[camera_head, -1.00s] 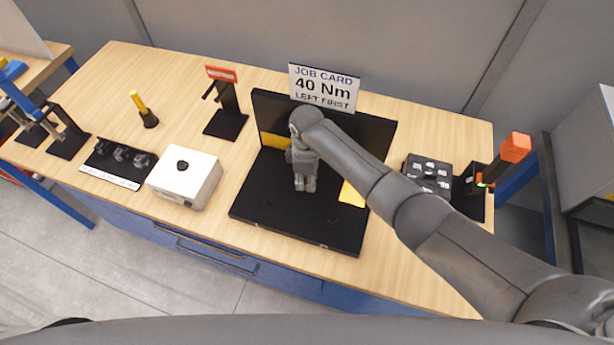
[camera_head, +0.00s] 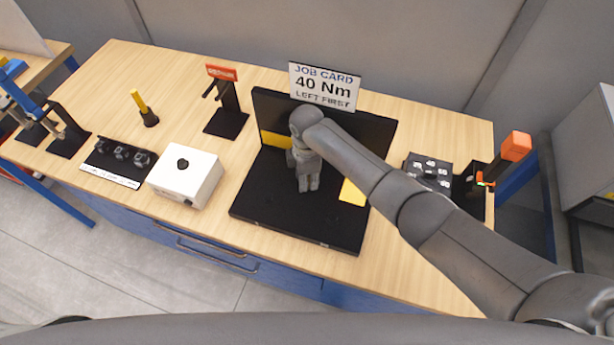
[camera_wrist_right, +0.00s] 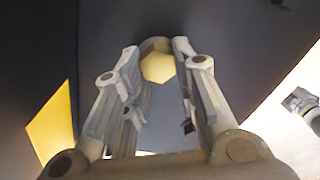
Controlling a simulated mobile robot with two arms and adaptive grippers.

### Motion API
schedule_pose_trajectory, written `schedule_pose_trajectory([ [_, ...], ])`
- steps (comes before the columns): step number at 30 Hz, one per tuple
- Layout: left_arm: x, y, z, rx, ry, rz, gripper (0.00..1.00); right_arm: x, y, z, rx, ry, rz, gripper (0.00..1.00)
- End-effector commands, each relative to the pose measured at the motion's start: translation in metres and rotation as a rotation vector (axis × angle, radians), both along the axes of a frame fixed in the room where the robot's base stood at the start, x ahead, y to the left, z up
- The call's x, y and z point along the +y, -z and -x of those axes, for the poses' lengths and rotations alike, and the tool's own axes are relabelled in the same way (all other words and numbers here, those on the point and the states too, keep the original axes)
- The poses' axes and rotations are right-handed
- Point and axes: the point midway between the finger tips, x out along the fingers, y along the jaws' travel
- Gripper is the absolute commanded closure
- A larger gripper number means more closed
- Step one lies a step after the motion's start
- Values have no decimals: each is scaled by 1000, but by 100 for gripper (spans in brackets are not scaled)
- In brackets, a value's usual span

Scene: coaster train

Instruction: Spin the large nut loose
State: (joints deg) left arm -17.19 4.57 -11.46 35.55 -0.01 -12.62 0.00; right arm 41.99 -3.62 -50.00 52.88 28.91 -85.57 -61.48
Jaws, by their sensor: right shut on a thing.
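My right gripper (camera_head: 308,184) is over the black fixture (camera_head: 290,215) on the bench, in front of its upright back panel. In the right wrist view its two fingers (camera_wrist_right: 158,58) are closed on the sides of a yellowish hexagonal nut (camera_wrist_right: 158,67). The nut sits between the fingertips against the dark surface. In the head view the gripper and arm hide the nut. My left gripper is not in view.
A job card (camera_head: 324,86) reading "40 Nm, left first" stands behind the fixture. A white box (camera_head: 185,177), a black socket tray (camera_head: 118,160) and a red-topped stand (camera_head: 227,110) are to the left. A black tray (camera_head: 428,172) and an orange-topped tool (camera_head: 516,146) are to the right.

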Motion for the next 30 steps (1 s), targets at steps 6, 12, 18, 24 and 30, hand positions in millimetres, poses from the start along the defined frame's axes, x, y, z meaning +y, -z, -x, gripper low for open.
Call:
schedule_pose_trajectory([
  [6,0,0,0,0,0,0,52,-1,2,1,4,2,3,67],
  [12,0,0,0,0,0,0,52,-1,1,1,3,2,2,52],
  [18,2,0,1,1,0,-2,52,0,1,0,2,2,0,52],
  [24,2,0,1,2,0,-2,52,0,-12,0,-1,2,-1,52],
  [30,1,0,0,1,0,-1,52,0,-49,-1,-3,1,-3,52],
])
